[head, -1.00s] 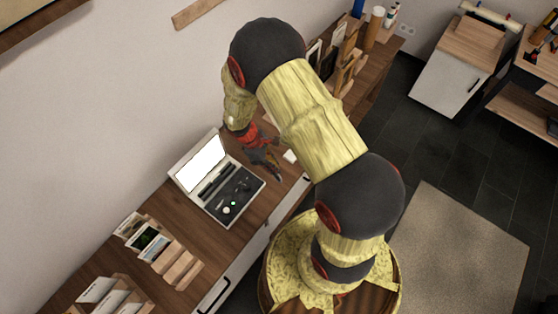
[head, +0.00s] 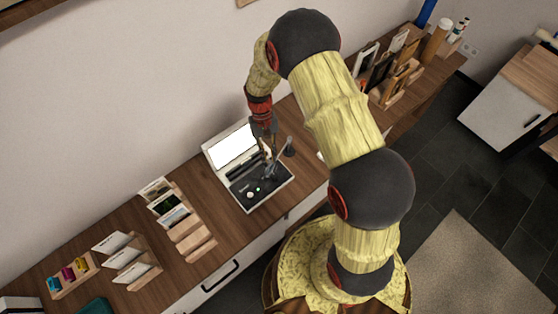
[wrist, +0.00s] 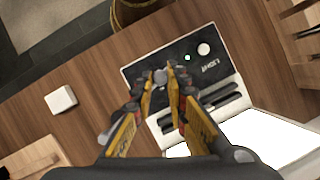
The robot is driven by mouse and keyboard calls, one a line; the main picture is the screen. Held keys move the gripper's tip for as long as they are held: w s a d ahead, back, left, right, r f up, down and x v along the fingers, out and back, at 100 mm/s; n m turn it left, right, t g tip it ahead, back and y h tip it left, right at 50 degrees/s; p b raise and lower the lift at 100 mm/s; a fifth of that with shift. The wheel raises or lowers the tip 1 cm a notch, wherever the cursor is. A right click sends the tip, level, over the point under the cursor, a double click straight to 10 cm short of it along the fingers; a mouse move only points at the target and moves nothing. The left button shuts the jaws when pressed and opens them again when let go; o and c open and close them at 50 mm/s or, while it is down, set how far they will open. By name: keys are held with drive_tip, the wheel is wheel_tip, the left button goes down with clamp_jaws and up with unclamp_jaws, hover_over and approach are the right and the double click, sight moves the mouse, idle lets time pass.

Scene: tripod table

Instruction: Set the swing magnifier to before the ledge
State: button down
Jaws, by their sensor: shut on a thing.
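An open case (head: 283,187) with a bright white lid panel (head: 233,147) and a black tray stands on the wooden table. It also shows in the wrist view (wrist: 208,88). My gripper (head: 269,172) is over the tray, pointing down. In the wrist view my gripper (wrist: 161,78) has its fingertips on either side of a small round grey part (wrist: 160,76) at the tray's edge, and is shut on it. I take this part for the swing magnifier; its full shape is hidden by the fingers. I cannot tell which edge is the ledge.
Wooden card racks (head: 190,228) stand left of the case. Frames and holders (head: 388,75) stand toward the back right. A small white block (wrist: 61,100) lies on bare table beside the case. The wall is close behind the table. Dark slim tools lie in the tray.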

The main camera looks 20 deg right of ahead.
drive_tip(key=shift+w+a+m+y+b, duration=0.15)
drive_tip(key=shift+w+a+m+y, duration=0.2)
drive_tip(key=shift+w+m, duration=0.4)
drive_tip(key=shift+w+a+m+y+b, duration=0.2)
drive_tip(key=shift+w+a+m, duration=0.25)
drive_tip(key=shift+w+m, duration=0.3)
drive_tip(key=shift+w+a+m+y+b, duration=0.1)
drive_tip(key=shift+w+a+m+y, duration=0.25)
drive_tip(key=shift+w+m, duration=0.4)
drive_tip(key=shift+w+t, duration=0.2)
drive_tip(key=shift+t, duration=0.1)
drive_tip(key=c, duration=1.9)
unclamp_jaws()
drive_tip(key=shift+a, duration=0.1)
drive_tip(key=shift+o, duration=0.8)
drive_tip(key=shift+r, duration=0.1)
drive_tip(key=v, duration=1.1)
drive_tip(key=shift+w+r, duration=0.25)
drive_tip(key=shift+r, duration=0.15)
